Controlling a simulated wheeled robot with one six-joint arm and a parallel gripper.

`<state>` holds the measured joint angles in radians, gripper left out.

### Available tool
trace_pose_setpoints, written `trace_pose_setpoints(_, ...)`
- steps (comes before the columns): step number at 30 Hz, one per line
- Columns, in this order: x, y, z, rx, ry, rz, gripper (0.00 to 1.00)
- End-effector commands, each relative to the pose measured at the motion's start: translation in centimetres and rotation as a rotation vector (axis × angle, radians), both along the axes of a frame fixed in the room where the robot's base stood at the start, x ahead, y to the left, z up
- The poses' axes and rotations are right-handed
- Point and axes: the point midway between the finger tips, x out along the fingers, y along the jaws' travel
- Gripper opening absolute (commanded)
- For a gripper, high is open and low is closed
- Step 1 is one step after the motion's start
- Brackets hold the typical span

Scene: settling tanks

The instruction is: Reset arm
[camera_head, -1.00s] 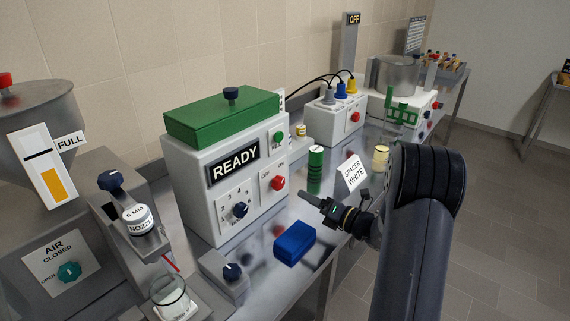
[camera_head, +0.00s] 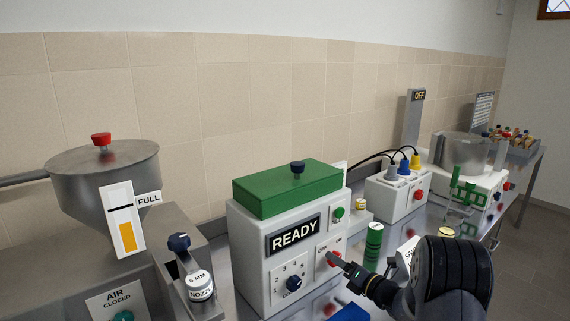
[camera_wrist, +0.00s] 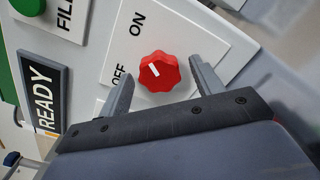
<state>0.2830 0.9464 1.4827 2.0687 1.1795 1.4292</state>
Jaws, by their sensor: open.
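My gripper (camera_head: 333,257) is in front of the white machine (camera_head: 252,258) with the green lid and the READY sign. In the wrist view my gripper (camera_wrist: 162,88) has its two fingers apart, one on each side of a red knob (camera_wrist: 159,71). The knob sits on a white plate marked ON and OFF, and its white line slants off both words. Whether the fingers touch the knob cannot be told. The gripper holds nothing that I can see. My dark arm hides part of the bench at the lower right.
A green-ringed cylinder (camera_head: 373,246) stands right of the machine. A blue block (camera_head: 350,313) lies low in front. A grey hopper (camera_head: 102,178) marked FULL stands at left. A box with plugs (camera_head: 396,190) and a metal pot (camera_head: 463,150) are farther back.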

Motion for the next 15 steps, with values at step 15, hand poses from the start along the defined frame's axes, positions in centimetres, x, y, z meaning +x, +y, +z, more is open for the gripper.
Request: trace_pose_setpoints(15, -2.8, -2.4, -0.1, 0.027, 0.021, -0.004, 0.63)
